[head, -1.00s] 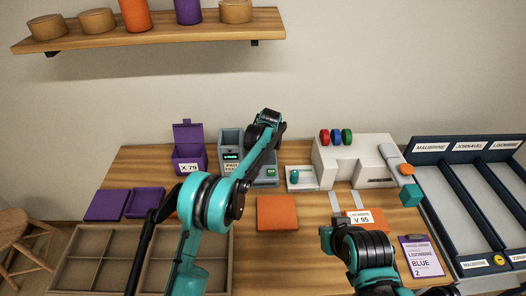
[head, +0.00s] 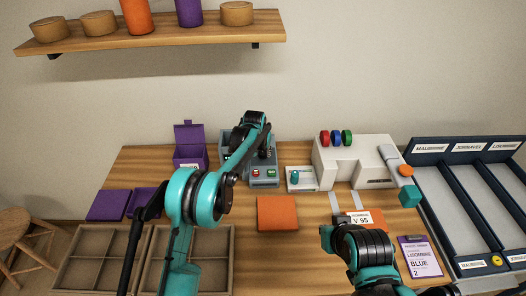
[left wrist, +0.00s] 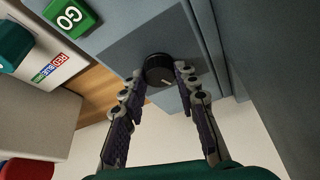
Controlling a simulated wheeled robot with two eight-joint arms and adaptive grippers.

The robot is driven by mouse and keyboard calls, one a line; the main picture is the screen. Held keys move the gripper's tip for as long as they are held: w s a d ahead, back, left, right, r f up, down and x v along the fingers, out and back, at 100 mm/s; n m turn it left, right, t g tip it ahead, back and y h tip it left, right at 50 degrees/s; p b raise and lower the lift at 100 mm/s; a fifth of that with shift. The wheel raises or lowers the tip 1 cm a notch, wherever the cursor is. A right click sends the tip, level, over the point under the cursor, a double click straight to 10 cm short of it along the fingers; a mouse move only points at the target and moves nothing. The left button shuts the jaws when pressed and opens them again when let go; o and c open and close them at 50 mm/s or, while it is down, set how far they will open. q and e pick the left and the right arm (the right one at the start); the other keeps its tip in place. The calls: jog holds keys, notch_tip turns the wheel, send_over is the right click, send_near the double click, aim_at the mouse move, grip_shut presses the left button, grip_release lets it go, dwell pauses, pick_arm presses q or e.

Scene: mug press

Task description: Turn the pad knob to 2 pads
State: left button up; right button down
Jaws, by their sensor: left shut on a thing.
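The black pad knob (left wrist: 159,70) with a pale pointer line sits on a dark grey panel in the left wrist view. My left gripper (left wrist: 159,75) has a fingertip on each side of the knob and is shut on it. In the head view my left gripper (head: 267,150) is at the grey pad feeder (head: 264,183), and the knob is hidden behind it. Any numbers around the knob are not readable. My right arm is at the lower right of the head view, but its gripper fingers do not show.
A purple box (head: 188,158) stands left. An orange mat (head: 277,213) lies in front.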

pick_arm(q)
jog(key=shift+m+h, duration=0.3)
jog(key=shift+m, duration=0.3)
jog(key=o, duration=1.2)
jog(key=shift+c, duration=0.2)
jog(key=v, duration=1.2)
jog(key=shift+w, duration=0.1)
